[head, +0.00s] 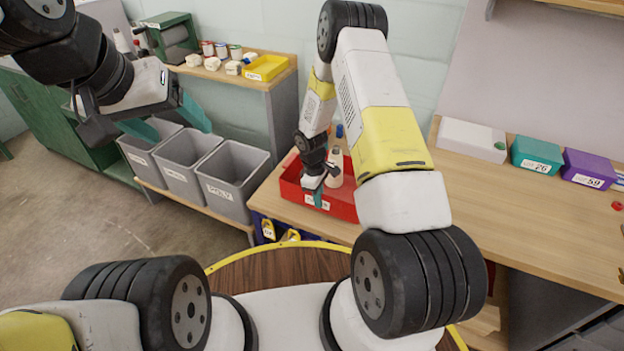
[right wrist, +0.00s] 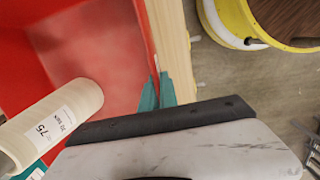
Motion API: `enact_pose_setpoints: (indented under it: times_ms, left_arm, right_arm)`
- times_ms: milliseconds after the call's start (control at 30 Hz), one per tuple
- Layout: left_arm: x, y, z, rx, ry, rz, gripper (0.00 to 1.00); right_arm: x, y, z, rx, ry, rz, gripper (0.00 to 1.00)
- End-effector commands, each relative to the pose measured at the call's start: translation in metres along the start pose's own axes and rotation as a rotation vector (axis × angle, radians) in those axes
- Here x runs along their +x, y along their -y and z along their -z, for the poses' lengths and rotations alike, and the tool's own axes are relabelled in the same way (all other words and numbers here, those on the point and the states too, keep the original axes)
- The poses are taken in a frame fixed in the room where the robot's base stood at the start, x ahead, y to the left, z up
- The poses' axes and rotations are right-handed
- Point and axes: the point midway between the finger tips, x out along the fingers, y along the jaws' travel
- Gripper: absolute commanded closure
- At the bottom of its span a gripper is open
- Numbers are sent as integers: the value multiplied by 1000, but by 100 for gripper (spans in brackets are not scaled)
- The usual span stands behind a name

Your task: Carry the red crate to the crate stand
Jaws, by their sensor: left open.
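The red crate (head: 343,209) sits on the wooden workbench at the centre, with a pale bottle (head: 335,170) standing in it. My right gripper (head: 319,190) reaches down at the crate's near wall. In the right wrist view, its teal fingers (right wrist: 157,92) are close together at the rim of the red crate (right wrist: 75,50), one on each side of the wall. A labelled cream cylinder (right wrist: 55,120) lies across that view. My left gripper (head: 168,120) is open and empty, in the air at upper left. I cannot make out which thing is the crate stand.
Grey bins (head: 232,178) stand on a low shelf left of the workbench (head: 490,220). A yellow tray (head: 265,68) and jars are on the shelf above. Teal (head: 537,154) and purple (head: 588,169) boxes stand at the bench's back right. Open floor lies at left.

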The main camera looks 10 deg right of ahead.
Motion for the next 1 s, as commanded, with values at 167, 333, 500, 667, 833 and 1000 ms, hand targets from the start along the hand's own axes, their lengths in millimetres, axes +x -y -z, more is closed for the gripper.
enact_pose_setpoints:
  times_ms: [167, 333, 500, 667, 833, 1000]
  left_arm:
    - [0, 0, 0, 0, 0, 0, 27]
    - [0, 0, 0, 0, 0, 0, 27]
    - [0, 0, 0, 0, 0, 0, 27]
    - [0, 0, 0, 0, 0, 0, 27]
    - [0, 0, 0, 0, 0, 0, 27]
    - [0, 0, 0, 0, 0, 0, 27]
  right_arm:
    - [17, -2, 3, 0, -3, -4, 100]
    - [17, -2, 3, 1, -3, -5, 100]
    - [20, -2, 3, 1, -2, -4, 100]
    - [20, -1, 3, 1, -2, -2, 75]
    - [20, -1, 3, 1, -2, -2, 75]
    - [15, -1, 3, 1, -3, -4, 75]
